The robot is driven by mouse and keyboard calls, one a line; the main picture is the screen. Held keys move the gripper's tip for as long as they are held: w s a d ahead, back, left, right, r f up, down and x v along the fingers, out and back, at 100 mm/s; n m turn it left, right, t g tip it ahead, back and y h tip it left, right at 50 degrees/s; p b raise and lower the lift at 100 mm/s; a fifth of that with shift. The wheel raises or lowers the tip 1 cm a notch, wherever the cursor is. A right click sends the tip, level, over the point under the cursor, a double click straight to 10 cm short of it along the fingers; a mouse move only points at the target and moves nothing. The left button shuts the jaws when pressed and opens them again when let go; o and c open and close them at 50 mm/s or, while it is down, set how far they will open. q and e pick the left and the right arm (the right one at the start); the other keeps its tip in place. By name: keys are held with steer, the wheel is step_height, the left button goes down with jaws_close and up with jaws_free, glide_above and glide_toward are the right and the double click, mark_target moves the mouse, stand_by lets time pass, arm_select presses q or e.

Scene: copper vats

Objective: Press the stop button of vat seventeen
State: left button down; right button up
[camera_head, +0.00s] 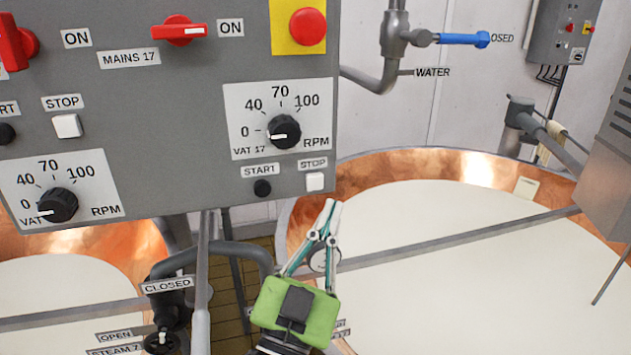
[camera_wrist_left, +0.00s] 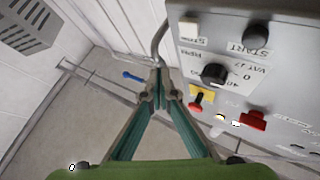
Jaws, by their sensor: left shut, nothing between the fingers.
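The stop button of vat seventeen (camera_head: 315,181) is a white square button under a STOP label, at the lower right corner of the grey control panel (camera_head: 190,110). It also shows in the left wrist view, at the panel's upper left (camera_wrist_left: 189,30). The black start button (camera_head: 262,188) sits to its left in the head view, below the VAT 17 speed dial (camera_head: 284,131). My left gripper (camera_head: 331,207), with a green body, is shut and empty. In the head view its fingertips appear just below the stop button. I cannot tell the distance between them. My right gripper is not in view.
A red emergency button (camera_head: 308,27) on a yellow plate and a red mains switch (camera_head: 179,30) are higher on the panel. Another white stop button (camera_head: 67,126) is at the left. A copper vat (camera_head: 400,166) lies behind. A pipe with a blue handle (camera_head: 462,39) is at upper right.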

mark_target(322, 176)
arm_select(q)
steer(key=shift+w+a, duration=0.3)
steer(key=shift+w, duration=0.65)
steer(key=shift+w+a, duration=0.3)
steer(key=shift+w, duration=0.6)
steer(key=shift+w+a, duration=0.3)
steer(key=shift+w, duration=0.65)
steer(key=shift+w, duration=0.15)
steer(key=shift+w+a+p, duration=0.15)
steer(key=shift+w+p, duration=0.1)
steer(key=shift+p, duration=0.05)
steer(key=shift+w+a, duration=0.15)
steer(key=shift+w, duration=0.3)
steer(key=shift+s+d, duration=0.3)
steer(key=shift+s, duration=0.6)
